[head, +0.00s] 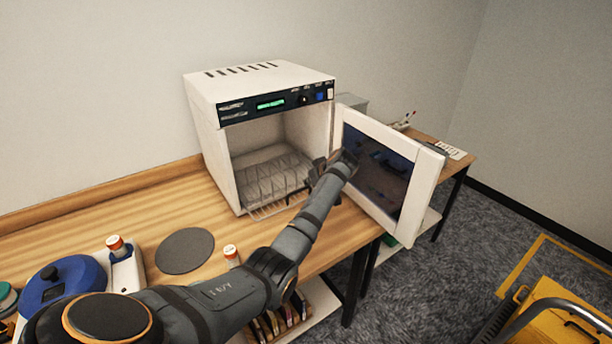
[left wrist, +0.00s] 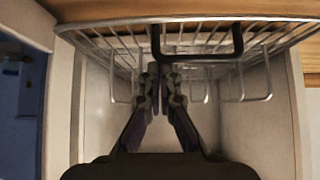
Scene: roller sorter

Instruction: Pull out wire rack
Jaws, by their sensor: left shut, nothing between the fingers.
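The white cabinet (head: 258,84) stands on the wooden bench with its door (head: 425,190) swung open to the right. The wire rack (head: 268,211) lies low in the chamber, its front wires showing at the opening. In the left wrist view the rack (left wrist: 100,40) spans the top of the picture, with a black handle (left wrist: 236,42) on its front edge. My left gripper (head: 316,172) is at the right side of the chamber opening, shut and empty. In the left wrist view its fingertips (left wrist: 160,70) are together close to the handle; contact cannot be told. My right gripper is out of view.
A dark round mat (head: 185,250) and white bottles with orange caps (head: 231,256) are on the bench. A blue round device (head: 62,285) sits at the left front. A yellow cart (head: 560,305) stands at the lower right. The open door is close beside my left arm.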

